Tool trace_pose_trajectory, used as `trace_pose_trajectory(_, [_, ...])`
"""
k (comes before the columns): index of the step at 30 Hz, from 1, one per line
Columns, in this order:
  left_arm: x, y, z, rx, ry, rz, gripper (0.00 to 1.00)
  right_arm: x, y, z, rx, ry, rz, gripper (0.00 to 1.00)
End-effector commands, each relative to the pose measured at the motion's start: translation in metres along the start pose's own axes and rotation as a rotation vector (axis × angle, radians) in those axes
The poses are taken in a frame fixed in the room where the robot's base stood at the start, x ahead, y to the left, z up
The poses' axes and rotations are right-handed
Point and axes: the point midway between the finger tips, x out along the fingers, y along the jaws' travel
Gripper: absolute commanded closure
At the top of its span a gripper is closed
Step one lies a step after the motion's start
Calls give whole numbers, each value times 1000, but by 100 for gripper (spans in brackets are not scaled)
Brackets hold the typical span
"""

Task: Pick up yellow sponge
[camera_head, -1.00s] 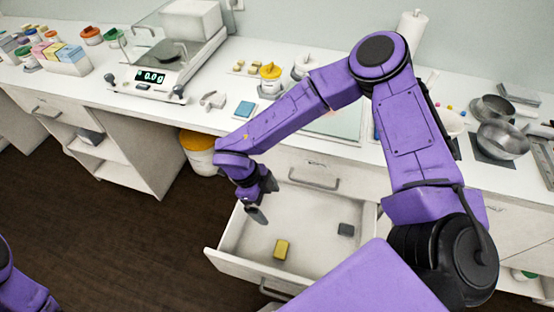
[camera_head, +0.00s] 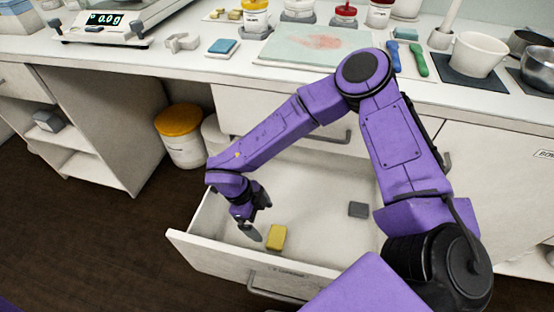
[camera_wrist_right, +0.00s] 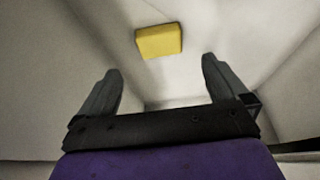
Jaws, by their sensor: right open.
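The yellow sponge (camera_head: 277,237) lies on the floor of the open drawer (camera_head: 318,190), near its front left part. It also shows in the right wrist view (camera_wrist_right: 158,41), ahead of the fingertips and roughly centred between them. My right gripper (camera_head: 252,222) is over the drawer's left part, just left of the sponge in the head view. In the right wrist view the gripper (camera_wrist_right: 160,72) has its two fingers wide apart with nothing between them. The sponge is apart from the fingers. My left gripper is not in view.
A grey block (camera_head: 358,209) lies in the drawer's right part. The drawer's front wall (camera_head: 215,262) and side walls bound the space. The counter (camera_head: 190,65) above carries a scale (camera_head: 100,28), a blue sponge (camera_head: 222,47) and a cutting board (camera_head: 315,45). A yellow-lidded bucket (camera_head: 182,140) stands left of the drawer.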

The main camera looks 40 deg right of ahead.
Motion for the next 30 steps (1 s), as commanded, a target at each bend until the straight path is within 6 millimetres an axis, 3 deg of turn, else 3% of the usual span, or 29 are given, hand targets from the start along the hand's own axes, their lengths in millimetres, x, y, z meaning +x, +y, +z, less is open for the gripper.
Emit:
trace_pose_trajectory(6, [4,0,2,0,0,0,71,46,2,-5,0,22,7,0])
trace_pose_trajectory(11, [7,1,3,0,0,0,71,62,1,-4,1,16,5,0])
trace_pose_trajectory(16, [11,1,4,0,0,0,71,93,1,-4,1,15,4,0])
trace_pose_trajectory(23, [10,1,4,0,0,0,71,99,1,-4,1,11,3,0])
trace_pose_trajectory(24, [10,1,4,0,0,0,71,99,1,-4,1,11,3,3])
trace_pose_trajectory(28, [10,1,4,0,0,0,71,99,1,-4,1,10,3,46])
trace_pose_trajectory(30, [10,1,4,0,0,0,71,99,1,-4,1,10,3,46])
